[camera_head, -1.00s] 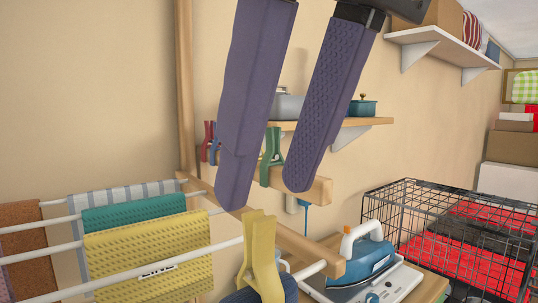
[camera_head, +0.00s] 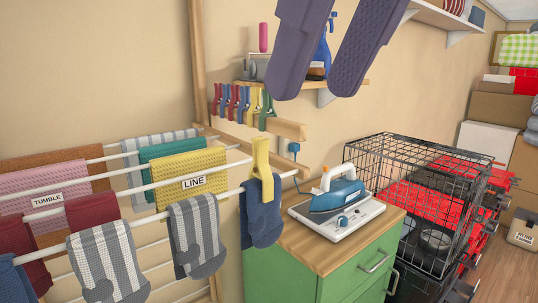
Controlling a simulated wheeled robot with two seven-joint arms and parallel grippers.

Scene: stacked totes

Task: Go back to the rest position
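My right gripper (camera_head: 315,88) hangs in from the top of the head view. Its two purple fingers are apart with nothing between them. Below it and to the left, clear of the fingertips, a yellow clothespin (camera_head: 262,160) sits on the near drying-rack bar over a dark blue sock (camera_head: 263,212). My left gripper does not show.
A drying rack (camera_head: 142,188) with socks and cloths fills the left. A blue iron (camera_head: 336,192) stands on a green cabinet (camera_head: 300,275). A black wire crate (camera_head: 412,155) is at right. Several clothespins (camera_head: 237,103) hang on a wall rail below a shelf (camera_head: 350,84).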

